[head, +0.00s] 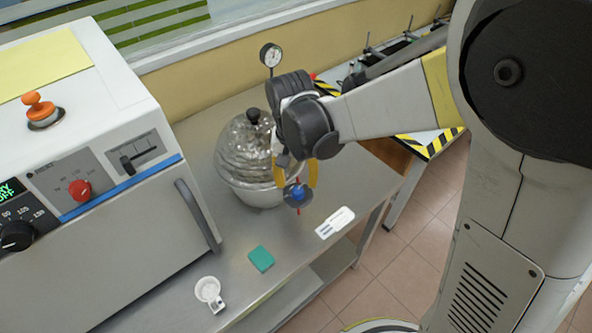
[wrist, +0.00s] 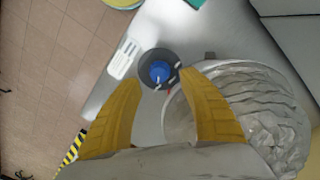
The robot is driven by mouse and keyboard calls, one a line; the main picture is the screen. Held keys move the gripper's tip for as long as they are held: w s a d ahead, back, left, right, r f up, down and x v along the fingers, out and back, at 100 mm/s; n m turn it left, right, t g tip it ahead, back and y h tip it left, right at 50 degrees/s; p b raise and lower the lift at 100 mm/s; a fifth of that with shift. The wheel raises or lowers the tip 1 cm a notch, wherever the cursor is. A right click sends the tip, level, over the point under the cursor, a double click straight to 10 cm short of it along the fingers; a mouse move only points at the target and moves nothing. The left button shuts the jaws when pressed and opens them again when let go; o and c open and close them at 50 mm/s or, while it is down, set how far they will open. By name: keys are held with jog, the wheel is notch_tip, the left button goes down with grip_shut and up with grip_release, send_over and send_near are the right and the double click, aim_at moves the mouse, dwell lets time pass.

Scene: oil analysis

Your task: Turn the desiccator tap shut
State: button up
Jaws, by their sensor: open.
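The desiccator (head: 240,160) is a clear ribbed glass dome with a black knob, standing on the steel bench; its dome also fills the right of the wrist view (wrist: 265,110). The tap is a blue knob (head: 298,193) on a dark round disc at the desiccator's front right side. In the wrist view the blue knob (wrist: 160,72) shows ahead of the fingertips, nearer the right finger. A small red part shows by it. My gripper (head: 294,182) has yellow fingers pointing down over the tap. The fingers (wrist: 145,88) are spread and hold nothing. I cannot tell whether they touch the disc.
An oven (head: 110,235) stands at left. A striped-edge table (head: 436,146) is at right.

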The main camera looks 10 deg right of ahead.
aim_at(298, 190)
notch_tip(298, 190, down, 4)
jog(key=shift+d+f+b, duration=0.15)
jog(key=shift+b, duration=0.35)
grip_shut()
jog(key=n, duration=0.5)
jog(key=shift+n+b, duration=0.3)
jog(key=shift+b, duration=0.05)
jog(key=n, duration=0.6)
dwell(0.4)
